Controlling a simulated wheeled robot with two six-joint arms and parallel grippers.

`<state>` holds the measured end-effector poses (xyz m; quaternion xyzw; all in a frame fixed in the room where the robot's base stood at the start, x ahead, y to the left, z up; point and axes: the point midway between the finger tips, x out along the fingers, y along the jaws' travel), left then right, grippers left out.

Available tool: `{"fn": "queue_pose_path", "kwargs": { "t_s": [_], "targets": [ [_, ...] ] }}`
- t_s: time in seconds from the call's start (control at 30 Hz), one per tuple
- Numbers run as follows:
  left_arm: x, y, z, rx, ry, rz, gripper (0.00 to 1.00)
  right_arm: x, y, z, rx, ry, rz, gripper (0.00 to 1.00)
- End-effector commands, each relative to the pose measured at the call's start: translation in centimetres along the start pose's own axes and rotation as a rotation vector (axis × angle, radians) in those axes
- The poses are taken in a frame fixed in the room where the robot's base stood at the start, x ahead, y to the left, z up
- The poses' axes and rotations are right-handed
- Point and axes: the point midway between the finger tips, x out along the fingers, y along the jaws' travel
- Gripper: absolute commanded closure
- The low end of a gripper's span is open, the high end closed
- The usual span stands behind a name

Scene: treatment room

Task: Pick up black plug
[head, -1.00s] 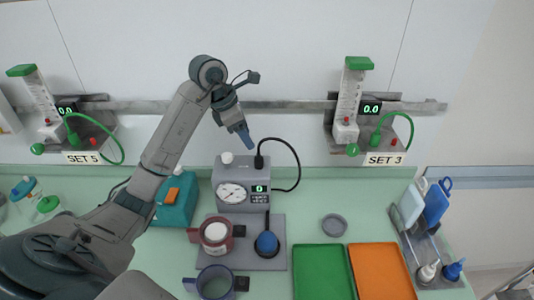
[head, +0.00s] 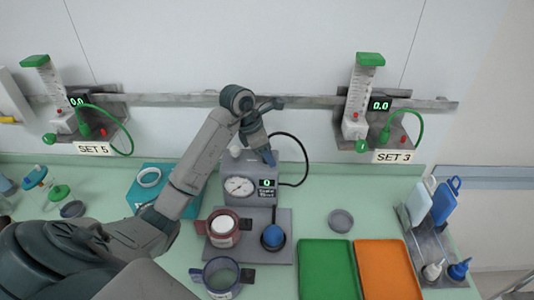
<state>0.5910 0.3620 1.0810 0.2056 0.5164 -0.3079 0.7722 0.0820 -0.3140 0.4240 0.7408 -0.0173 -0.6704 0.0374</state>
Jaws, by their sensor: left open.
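The black plug is hidden behind my left gripper (head: 270,158) in the head view. Its black cable (head: 304,158) loops out to the right from the top of the grey gauge box (head: 241,187) and back down to its side. My left gripper is open, pointing down at the box's top right, over the spot where the cable starts. I cannot tell whether its fingers are around the plug or just in front of it. My right gripper is not in view.
A grey base holds a red-rimmed cup (head: 223,240) and a blue ball (head: 273,236). A blue cup (head: 221,285) stands in front. Green (head: 328,270) and orange (head: 388,270) trays lie to the right. SET 5 and SET 3 units hang on the wall rail (head: 300,101).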

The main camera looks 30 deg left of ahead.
Motion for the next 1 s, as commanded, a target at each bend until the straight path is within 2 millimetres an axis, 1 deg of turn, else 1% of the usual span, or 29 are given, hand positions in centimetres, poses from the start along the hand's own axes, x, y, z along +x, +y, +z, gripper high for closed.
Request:
{"fn": "queue_pose_path", "kwargs": {
  "t_s": [0.03, 0.17, 0.2, 0.27, 0.3, 0.67, 0.83, 0.97, 1.0],
  "targets": [
    [0.0, 0.0, 0.0, 0.0, 0.0, 0.0, 0.5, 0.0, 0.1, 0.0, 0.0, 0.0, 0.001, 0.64],
    [0.0, 0.0, 0.0, 0.0, 0.0, 0.0, 0.76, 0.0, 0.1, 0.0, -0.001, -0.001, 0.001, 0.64],
    [0.0, 0.0, 0.0, 0.0, 0.0, 0.001, 0.83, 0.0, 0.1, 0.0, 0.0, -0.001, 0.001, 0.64],
    [0.0, 0.0, 0.0, 0.0, 0.0, 0.001, 0.95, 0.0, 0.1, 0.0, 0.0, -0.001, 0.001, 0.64],
    [0.0, 0.0, 0.0, 0.0, 0.0, 0.001, 0.97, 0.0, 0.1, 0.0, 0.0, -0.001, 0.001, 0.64],
    [-0.3, 0.1, 0.1, 0.001, -0.002, 0.002, 0.97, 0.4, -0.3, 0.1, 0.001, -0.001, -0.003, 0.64],
    [-1.4, 0.1, 0.6, 0.002, -0.003, 0.004, 0.97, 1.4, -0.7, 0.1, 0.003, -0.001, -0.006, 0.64],
    [-2.8, 0.1, 1.2, 0.002, -0.003, 0.005, 0.97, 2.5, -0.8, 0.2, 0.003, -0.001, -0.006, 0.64],
    [-3.3, 0.0, 1.1, 0.001, -0.002, 0.006, 0.97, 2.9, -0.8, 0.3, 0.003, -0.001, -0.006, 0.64]
  ]
}}
